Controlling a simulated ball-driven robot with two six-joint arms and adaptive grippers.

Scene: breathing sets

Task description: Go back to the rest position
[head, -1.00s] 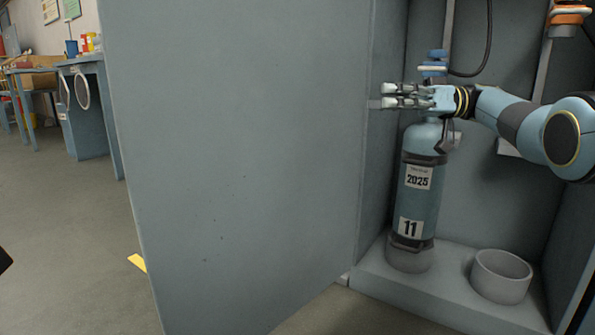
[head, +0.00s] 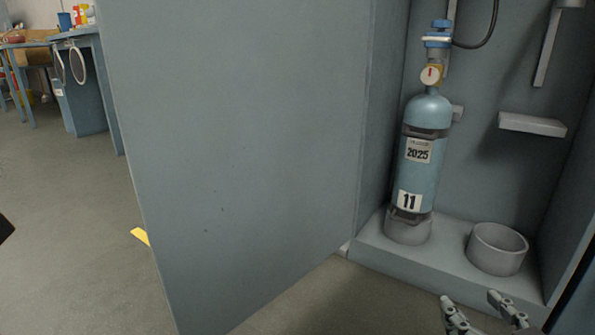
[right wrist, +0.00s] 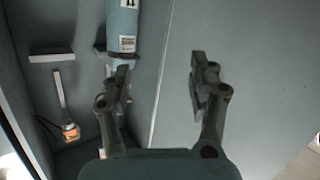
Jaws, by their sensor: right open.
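My right gripper (head: 475,303) is at the bottom right of the head view, low in front of the cabinet and apart from everything. In the right wrist view its two fingers (right wrist: 160,85) are spread with nothing between them. A blue gas cylinder (head: 418,160) with labels "2025" and "11" stands upright in a round holder (head: 408,228) inside the cabinet. Its gauge and blue valve show at the top. Part of the cylinder also shows in the right wrist view (right wrist: 122,22), beyond the left finger. My left gripper is not visible; only a dark bit shows at the left edge.
The open cabinet door (head: 245,160) fills the middle of the head view. An empty round holder (head: 497,250) stands right of the cylinder, with a small shelf (head: 532,124) above. A blue workbench (head: 85,85) stands far left.

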